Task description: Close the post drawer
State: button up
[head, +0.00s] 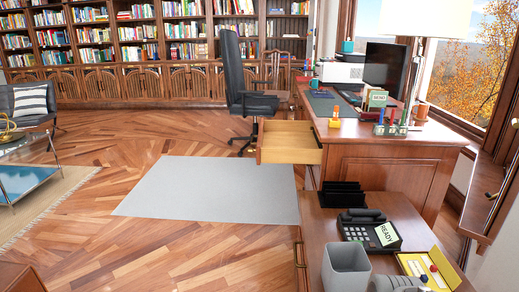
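A wooden drawer (285,155) stands pulled out from the near left end of the large desk (375,160). Its pale inside shows and looks empty in the part I can see. Its darker front panel faces left, towards the grey mat. I see no label that names it as the post drawer. My gripper is not recognisable in the head view. A grey rounded shape at the bottom edge is cut off, and I cannot tell what it is.
A low cabinet (310,220) in front of the desk bears a telephone (370,232), a grey bin (346,268) and a yellow box (430,268). An office chair (240,85) stands behind the drawer. The grey mat (205,188) and the wooden floor left of the drawer are clear.

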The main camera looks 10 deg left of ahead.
aim_at(278, 141)
jog(key=u, duration=1.55)
jog(key=i, duration=2.55)
jog(key=z, duration=0.95)
jog(key=i, duration=0.4)
jog(key=u, duration=0.05)
